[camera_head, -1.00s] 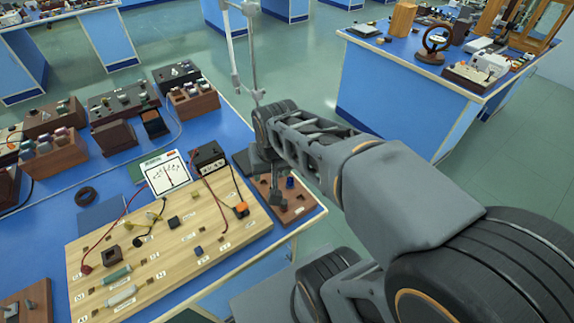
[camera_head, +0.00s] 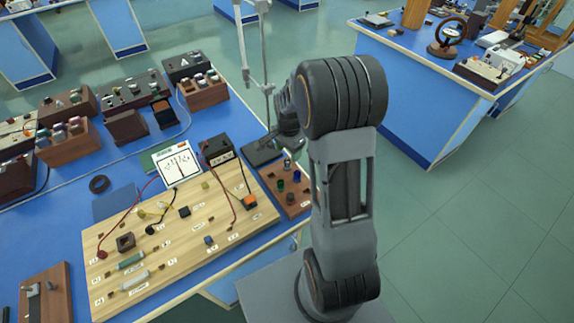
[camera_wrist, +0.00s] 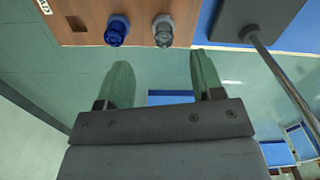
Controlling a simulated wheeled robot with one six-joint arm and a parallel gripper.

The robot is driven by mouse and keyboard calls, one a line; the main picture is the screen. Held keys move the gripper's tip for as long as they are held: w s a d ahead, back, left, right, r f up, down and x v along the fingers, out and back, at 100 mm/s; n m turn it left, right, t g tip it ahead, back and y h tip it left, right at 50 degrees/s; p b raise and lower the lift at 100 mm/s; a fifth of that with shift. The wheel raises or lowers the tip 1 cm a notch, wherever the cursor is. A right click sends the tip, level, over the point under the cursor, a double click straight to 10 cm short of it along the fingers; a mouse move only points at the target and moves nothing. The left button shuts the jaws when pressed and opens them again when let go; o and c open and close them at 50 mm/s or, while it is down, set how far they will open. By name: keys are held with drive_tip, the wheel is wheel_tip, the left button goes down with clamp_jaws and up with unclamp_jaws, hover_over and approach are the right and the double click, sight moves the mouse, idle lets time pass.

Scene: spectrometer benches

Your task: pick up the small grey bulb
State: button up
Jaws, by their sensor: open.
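The small grey bulb (camera_wrist: 163,30) stands in a brown wooden board (camera_wrist: 75,30), near the top middle of the wrist view. A blue bulb (camera_wrist: 116,30) stands beside it on the left. In the head view the grey bulb (camera_head: 287,163) is near the far end of the board (camera_head: 300,207), by green and blue bulbs. My gripper (camera_wrist: 162,78) is open and empty, its two greenish fingers apart. The grey bulb lies beyond the fingertips, roughly centred between them in the picture. In the head view my arm hides most of the gripper.
A retort stand's dark base (camera_head: 262,152) and tall rod stand close to the board. A pale circuit panel (camera_head: 190,240) with wires, a meter (camera_head: 179,165) and a black box (camera_head: 218,149) lie left of it. Floor is open at right.

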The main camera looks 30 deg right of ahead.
sight(287, 161)
drive_tip(key=shift+w+a+f+p, duration=0.1)
drive_tip(key=shift+f+p, duration=0.2)
drive_tip(key=shift+f, duration=1.55)
drive_tip(key=shift+w+a+f+p, duration=0.1)
drive_tip(key=shift+f+p, duration=0.15)
drive_tip(key=shift+f, duration=1.55)
drive_tip(key=c, duration=1)
